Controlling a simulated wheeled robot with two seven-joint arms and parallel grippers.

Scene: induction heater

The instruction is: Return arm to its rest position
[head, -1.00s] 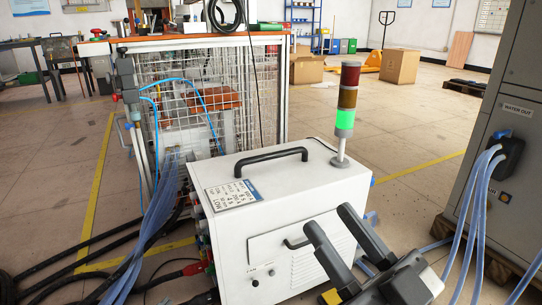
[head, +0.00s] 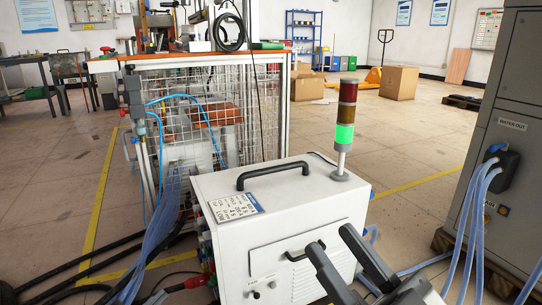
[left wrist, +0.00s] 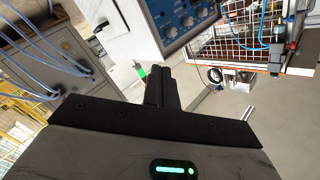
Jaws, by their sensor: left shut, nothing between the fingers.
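In the head view, my right gripper (head: 330,236) is at the lower right, in front of the white heater unit. Its two dark fingers are apart, with nothing between them, and point up and to the left. My left gripper does not show in the head view. In the left wrist view, the two black fingers of my left gripper (left wrist: 164,72) are together and hold nothing.
The white heater unit (head: 285,212) carries a black handle and a signal tower (head: 345,132) lit green. A grey cabinet (head: 510,100) with blue hoses stands at the right. A wire-mesh bench (head: 262,100) stands behind. Hoses and cables (head: 155,235) lie at the lower left.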

